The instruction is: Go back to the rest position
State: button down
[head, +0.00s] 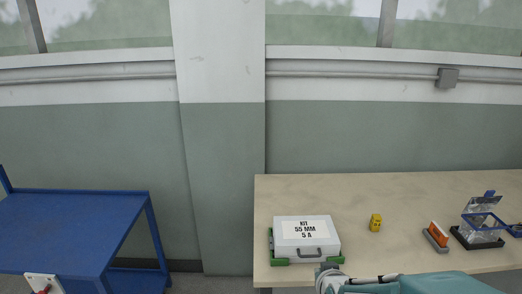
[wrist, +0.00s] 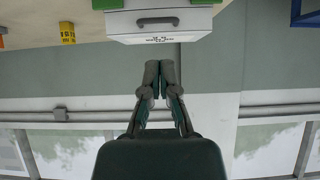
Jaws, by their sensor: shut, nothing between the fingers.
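My gripper (wrist: 160,72) shows in the wrist view with its two fingers together, shut and empty. The wrist view is upside down. My gripper's fingertips do not show in the head view; only part of my arm shows at the bottom edge.
The beige table (head: 350,190) also holds a yellow block (head: 376,222), an orange-and-grey item (head: 437,237) and a clear device with blue parts (head: 482,226). A blue cart (head: 75,225) stands at left, with a floor gap between. A wall is behind.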

jog(key=s+r+g, duration=0.2)
jog(key=s+r, duration=0.3)
jog(key=s, duration=0.4)
jog(key=s+r+g, duration=0.3)
jog(key=s+r, duration=0.3)
jog(key=s, duration=0.4)
jog(key=shift+s, duration=0.25)
jog(key=shift+d, duration=0.1)
dwell(0.8)
